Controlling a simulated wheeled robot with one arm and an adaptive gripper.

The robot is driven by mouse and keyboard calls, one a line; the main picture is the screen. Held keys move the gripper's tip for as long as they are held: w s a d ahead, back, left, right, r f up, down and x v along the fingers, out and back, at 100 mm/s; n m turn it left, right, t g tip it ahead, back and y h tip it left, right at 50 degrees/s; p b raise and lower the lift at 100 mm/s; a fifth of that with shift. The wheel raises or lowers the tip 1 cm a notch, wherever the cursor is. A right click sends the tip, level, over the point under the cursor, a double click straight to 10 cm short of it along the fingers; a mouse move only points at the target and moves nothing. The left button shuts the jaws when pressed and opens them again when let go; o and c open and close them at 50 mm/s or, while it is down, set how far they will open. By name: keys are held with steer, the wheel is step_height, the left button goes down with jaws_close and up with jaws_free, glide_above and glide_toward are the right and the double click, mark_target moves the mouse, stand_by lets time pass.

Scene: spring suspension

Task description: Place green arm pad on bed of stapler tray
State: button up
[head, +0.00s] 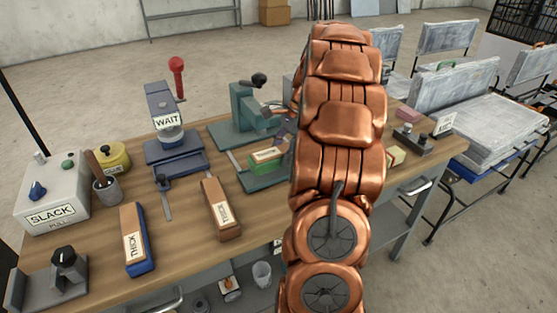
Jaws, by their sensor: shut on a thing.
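The green arm pad (268,157), a small block with a green side and a pale label, is at the bed of the green stapler tray (265,180). I cannot tell whether it rests fully on the bed or is slightly above it. My gripper (281,136) shows only in part, at the pad's upper right end, shut on the pad. My copper arm hides the rest of the gripper and the tray's right side. The green stapler (243,107) with a black knob stands behind the tray.
A blue stapler (160,105) marked WAIT, with a red-knobbed lever, stands left. Blue (136,240) and brown (221,209) labelled blocks lie in front. A SLACK box (52,198), yellow pot (112,157) and brush cup (106,190) stand far left. Pink and grey items lie right of my arm.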

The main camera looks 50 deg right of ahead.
mark_target(278, 162)
steer(key=shift+w+a, duration=0.1)
steer(key=shift+w, duration=0.45)
steer(key=shift+f, duration=1.85)
steer(key=shift+f, duration=0.2)
steer(key=o, duration=1.4)
steer(key=v, duration=1.2)
steer(key=shift+w+r, duration=0.1)
steer(key=shift+r, duration=0.15)
